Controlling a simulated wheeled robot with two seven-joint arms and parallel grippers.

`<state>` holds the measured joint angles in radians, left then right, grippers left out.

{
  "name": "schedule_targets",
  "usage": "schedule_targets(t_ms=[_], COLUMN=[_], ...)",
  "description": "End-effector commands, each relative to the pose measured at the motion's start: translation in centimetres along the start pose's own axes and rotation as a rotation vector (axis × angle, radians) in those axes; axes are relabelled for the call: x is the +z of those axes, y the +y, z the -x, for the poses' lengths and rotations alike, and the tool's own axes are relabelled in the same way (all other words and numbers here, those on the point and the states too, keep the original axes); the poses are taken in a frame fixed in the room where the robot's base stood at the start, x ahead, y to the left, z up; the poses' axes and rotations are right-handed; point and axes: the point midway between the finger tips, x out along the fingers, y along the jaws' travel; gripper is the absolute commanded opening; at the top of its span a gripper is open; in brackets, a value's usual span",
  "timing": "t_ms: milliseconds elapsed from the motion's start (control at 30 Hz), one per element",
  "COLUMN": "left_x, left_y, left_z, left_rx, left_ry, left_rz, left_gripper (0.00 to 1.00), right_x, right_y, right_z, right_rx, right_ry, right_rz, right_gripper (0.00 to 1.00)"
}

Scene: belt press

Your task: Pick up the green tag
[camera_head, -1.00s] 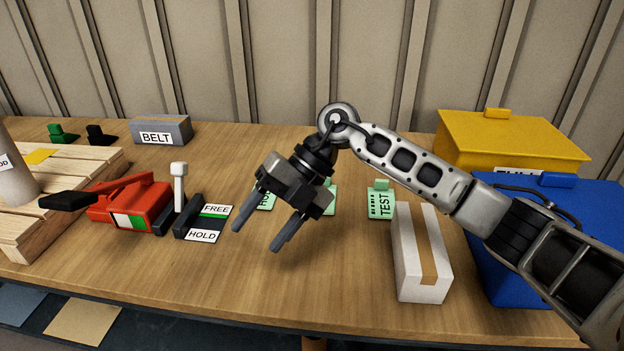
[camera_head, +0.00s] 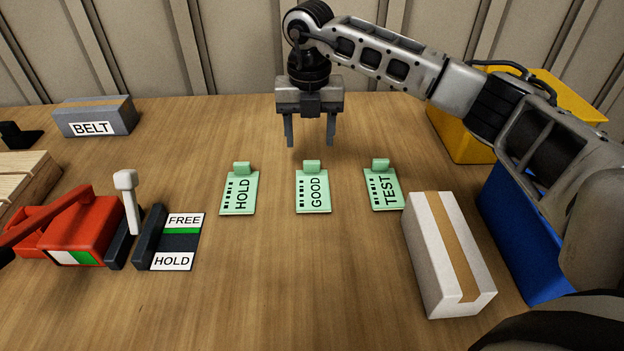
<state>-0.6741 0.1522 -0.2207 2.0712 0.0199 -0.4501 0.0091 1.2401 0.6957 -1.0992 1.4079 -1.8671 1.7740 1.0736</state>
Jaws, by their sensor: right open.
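Three green tags lie in a row on the wooden table. The left one, the HOLD tag (camera_head: 239,192), and the middle one, the GOOD tag (camera_head: 313,191), are face up. The TEST tag (camera_head: 383,188) is at the right. Each has a small raised green tab at its far end. My right gripper (camera_head: 310,140) is open and empty, pointing down just behind the GOOD tag's tab, seemingly above the table. It does not touch any tag. My left gripper is not in view.
A white box with a tan stripe (camera_head: 440,250) stands right of the TEST tag. Blue (camera_head: 520,240) and yellow (camera_head: 455,135) bins are beyond it. A red device (camera_head: 75,228), a lever, a FREE/HOLD plate (camera_head: 180,240) and a grey BELT box (camera_head: 95,117) stand left. The front middle table is clear.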

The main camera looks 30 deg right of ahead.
Motion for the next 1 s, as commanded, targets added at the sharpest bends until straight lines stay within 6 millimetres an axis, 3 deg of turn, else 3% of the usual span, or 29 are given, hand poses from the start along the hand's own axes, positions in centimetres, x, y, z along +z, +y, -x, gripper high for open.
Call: schedule_targets(t_ms=[267, 533, 833, 1000], left_x=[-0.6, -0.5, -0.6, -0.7], left_y=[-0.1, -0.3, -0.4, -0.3], left_z=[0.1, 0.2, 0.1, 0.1], left_rx=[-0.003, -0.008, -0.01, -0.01], left_ry=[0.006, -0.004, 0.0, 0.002], left_rz=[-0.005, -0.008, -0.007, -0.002], left_gripper=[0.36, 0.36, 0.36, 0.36], right_x=[0.2, 0.5, 0.6, 0.6], right_y=[-0.2, -0.4, -0.4, -0.4], right_z=[-2.1, -5.9, -6.4, -6.4], right_rx=[-0.001, 0.001, 0.001, 0.001], right_ry=[0.002, 0.002, 0.0, 0.0], right_rz=[0.0, 0.002, 0.002, 0.002], right_gripper=[0.56, 0.56, 0.56, 0.09])
